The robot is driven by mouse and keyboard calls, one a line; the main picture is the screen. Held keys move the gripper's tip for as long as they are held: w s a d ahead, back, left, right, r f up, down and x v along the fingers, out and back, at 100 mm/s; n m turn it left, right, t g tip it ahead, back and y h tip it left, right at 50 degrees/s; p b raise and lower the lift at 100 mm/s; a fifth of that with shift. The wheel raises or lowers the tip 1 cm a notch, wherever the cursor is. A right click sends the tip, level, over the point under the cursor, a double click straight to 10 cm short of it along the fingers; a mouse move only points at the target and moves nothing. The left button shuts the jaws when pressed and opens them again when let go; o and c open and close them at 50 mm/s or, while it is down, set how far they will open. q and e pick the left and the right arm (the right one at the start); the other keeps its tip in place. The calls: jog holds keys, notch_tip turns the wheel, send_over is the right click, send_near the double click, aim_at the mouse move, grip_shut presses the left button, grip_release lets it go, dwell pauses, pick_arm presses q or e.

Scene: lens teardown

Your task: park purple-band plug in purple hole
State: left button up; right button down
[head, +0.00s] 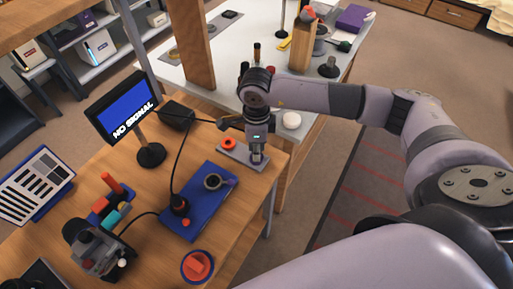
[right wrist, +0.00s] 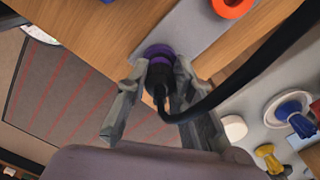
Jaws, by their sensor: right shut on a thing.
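The purple-band plug (right wrist: 158,78) is black with a purple band and a black cable leading off to the right in the right wrist view. My right gripper (head: 256,154) is shut on it, with one finger on each side. The plug's end is at the purple-rimmed hole (right wrist: 156,50) in the grey plate (head: 233,155). The rim shows around the plug's far side; how deep the plug sits is hidden. An orange-red ring (head: 229,143) marks another hole in the plate, also in the right wrist view (right wrist: 232,5). My left gripper is not in view.
A blue mat (head: 213,219) left of the plate bears a dark ring part and a black plug-like piece. A monitor (head: 124,105), a black box (head: 176,115) and cables stand farther left. A white bench (head: 226,62) with several items lies behind.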

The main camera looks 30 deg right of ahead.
jog(key=c, duration=1.3)
grip_release()
notch_tip(320, 180, up, 12)
jog(key=shift+r, duration=0.1)
